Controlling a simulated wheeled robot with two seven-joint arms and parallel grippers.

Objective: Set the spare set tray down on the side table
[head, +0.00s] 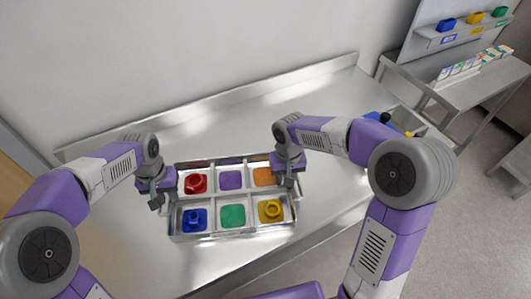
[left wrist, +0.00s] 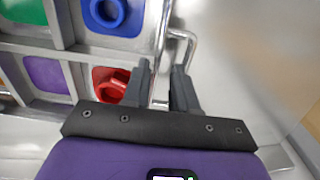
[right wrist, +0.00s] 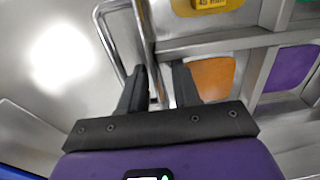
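The metal spare set tray (head: 249,232) sits on the steel bench, with six compartments in two rows. It holds a red washer part (head: 196,183), a blue one (head: 195,219) and a yellow one (head: 270,211); the purple, green and orange pads look bare. My left gripper (left wrist: 162,68) is at the tray's left end, its fingers apart on either side of the tray's end rim beside a wire handle (left wrist: 188,42). My right gripper (right wrist: 159,68) is at the right end, fingers likewise apart over the rim beside the other handle (right wrist: 103,30). Finger contact is not visible.
A steel table (head: 490,82) stands at the far right, with a row of small cartons (head: 460,69) and a shelf (head: 462,33) of coloured parts. A bin (head: 417,126) with blue and dark items lies partly behind my right arm. The bench behind the tray is clear.

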